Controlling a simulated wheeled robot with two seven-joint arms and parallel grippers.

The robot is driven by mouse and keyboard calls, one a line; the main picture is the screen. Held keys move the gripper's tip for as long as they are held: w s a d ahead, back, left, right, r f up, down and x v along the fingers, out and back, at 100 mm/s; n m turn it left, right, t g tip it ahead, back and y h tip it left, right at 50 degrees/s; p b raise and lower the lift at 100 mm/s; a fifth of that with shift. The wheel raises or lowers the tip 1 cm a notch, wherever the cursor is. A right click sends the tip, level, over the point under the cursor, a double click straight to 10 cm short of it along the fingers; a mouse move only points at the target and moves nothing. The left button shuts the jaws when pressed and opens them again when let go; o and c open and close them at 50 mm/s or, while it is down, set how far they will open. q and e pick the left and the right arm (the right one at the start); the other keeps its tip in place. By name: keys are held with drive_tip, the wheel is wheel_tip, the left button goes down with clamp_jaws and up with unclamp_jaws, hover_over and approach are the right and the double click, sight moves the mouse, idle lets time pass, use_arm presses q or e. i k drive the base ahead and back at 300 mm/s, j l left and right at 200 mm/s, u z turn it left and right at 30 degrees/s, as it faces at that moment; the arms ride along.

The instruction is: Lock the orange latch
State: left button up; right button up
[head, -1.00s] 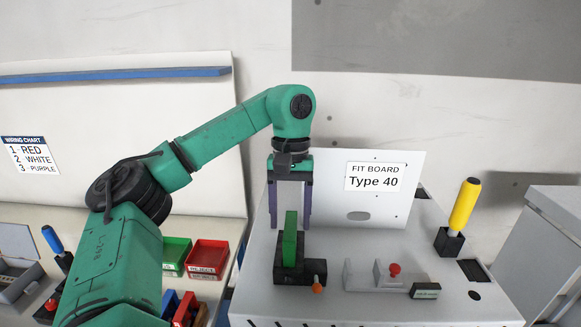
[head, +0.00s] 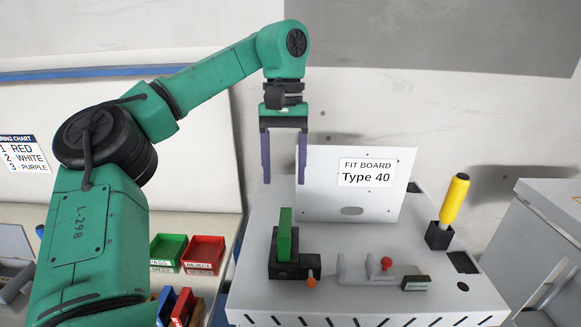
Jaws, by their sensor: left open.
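The orange latch (head: 311,280) is a small orange knob on the right side of a black block (head: 285,267) on the grey fixture top. A green board (head: 285,236) stands upright in that block. My left gripper (head: 284,182) is open and empty, with its two purple fingers pointing down. It is above and behind the green board, apart from it. Whether the latch is locked cannot be told at this size. My right gripper is not in view.
A white panel labelled "FIT BOARD Type 40" (head: 400,200) stands behind. A grey clamp with a red knob (head: 387,263) and a yellow handle (head: 454,200) are to the right. Green (head: 167,251) and red (head: 203,254) bins sit left of the fixture (head: 340,305).

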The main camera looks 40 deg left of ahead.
sight(311, 282)
drive_tip(key=k+l, duration=0.8)
drive_tip(key=l, duration=0.1)
